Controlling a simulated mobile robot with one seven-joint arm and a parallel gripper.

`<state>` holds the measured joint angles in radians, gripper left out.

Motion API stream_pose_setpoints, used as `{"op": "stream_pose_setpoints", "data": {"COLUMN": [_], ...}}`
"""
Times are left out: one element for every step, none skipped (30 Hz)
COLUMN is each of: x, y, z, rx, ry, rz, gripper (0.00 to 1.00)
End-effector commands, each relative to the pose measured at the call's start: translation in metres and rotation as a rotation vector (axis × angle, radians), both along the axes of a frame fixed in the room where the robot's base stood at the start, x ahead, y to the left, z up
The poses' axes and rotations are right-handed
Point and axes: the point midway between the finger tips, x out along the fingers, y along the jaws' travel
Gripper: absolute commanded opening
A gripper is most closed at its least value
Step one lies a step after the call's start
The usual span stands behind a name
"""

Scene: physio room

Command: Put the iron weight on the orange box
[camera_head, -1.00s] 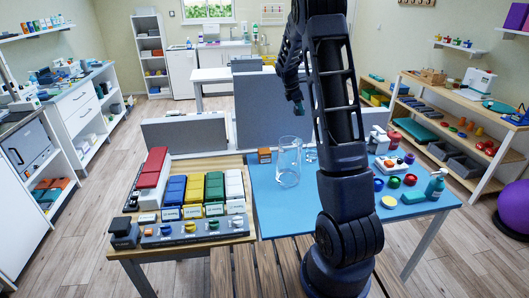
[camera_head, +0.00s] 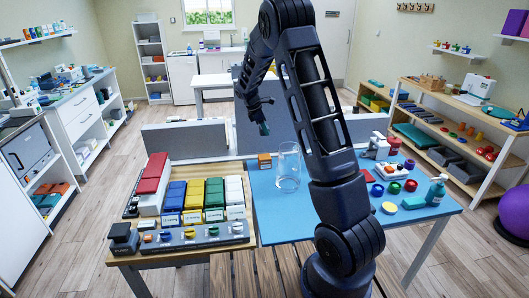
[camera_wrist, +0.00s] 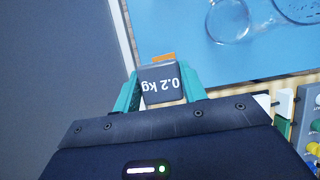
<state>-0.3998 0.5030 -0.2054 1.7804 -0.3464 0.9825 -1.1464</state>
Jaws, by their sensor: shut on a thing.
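My gripper (camera_head: 262,126) is shut on the iron weight (camera_wrist: 162,83), a dark block marked "0.2 kg", clear in the wrist view between two teal fingers. In the head view the weight is too small to make out well. The orange box (camera_head: 264,161) sits at the back left corner of the blue table (camera_head: 288,222), left of a glass jar. My gripper is in the air above it in the picture. In the wrist view a sliver of orange (camera_wrist: 163,57) shows just past the weight; the rest is hidden behind it.
A tall clear glass jar (camera_head: 288,167) stands right beside the orange box. A wooden table (camera_head: 180,250) with rows of coloured boxes adjoins on the left. Grey partition panels (camera_head: 185,138) stand behind. Coloured discs and a bottle (camera_head: 436,190) are on the blue table's right.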

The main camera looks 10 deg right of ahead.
Motion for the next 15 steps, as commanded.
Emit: {"op": "stream_pose_setpoints", "data": {"x": [0.000, 0.000, 0.000, 0.000, 0.000, 0.000, 0.000, 0.000, 0.000, 0.000, 0.000, 0.000, 0.000, 0.000, 0.000], "y": [0.000, 0.000, 0.000, 0.000, 0.000, 0.001, 0.000, 0.000, 0.000, 0.000, 0.000, 0.000, 0.000, 0.000, 0.000], "z": [-0.012, -0.018, -0.027, -0.034, -0.040, -0.048, -0.054, -0.059, -0.065, -0.069, -0.073, -0.077, -0.079, -0.081, -0.082], "rx": [-0.001, -0.001, -0.001, -0.001, -0.001, -0.001, -0.001, -0.001, -0.001, 0.000, 0.000, 0.000, 0.000, 0.000, 0.001], "ry": [0.002, 0.002, 0.003, 0.003, 0.003, 0.002, 0.002, 0.003, 0.002, 0.001, 0.001, 0.001, 0.001, 0.000, -0.001], "rz": [0.000, 0.000, 0.001, 0.001, 0.001, 0.000, 0.000, -0.001, -0.001, 0.000, 0.000, 0.000, 0.000, -0.001, -0.001], "gripper": [0.14, 0.14, 0.14, 0.14, 0.14, 0.14, 0.14, 0.14, 0.14, 0.14, 0.14, 0.14, 0.14, 0.14, 0.14]}}
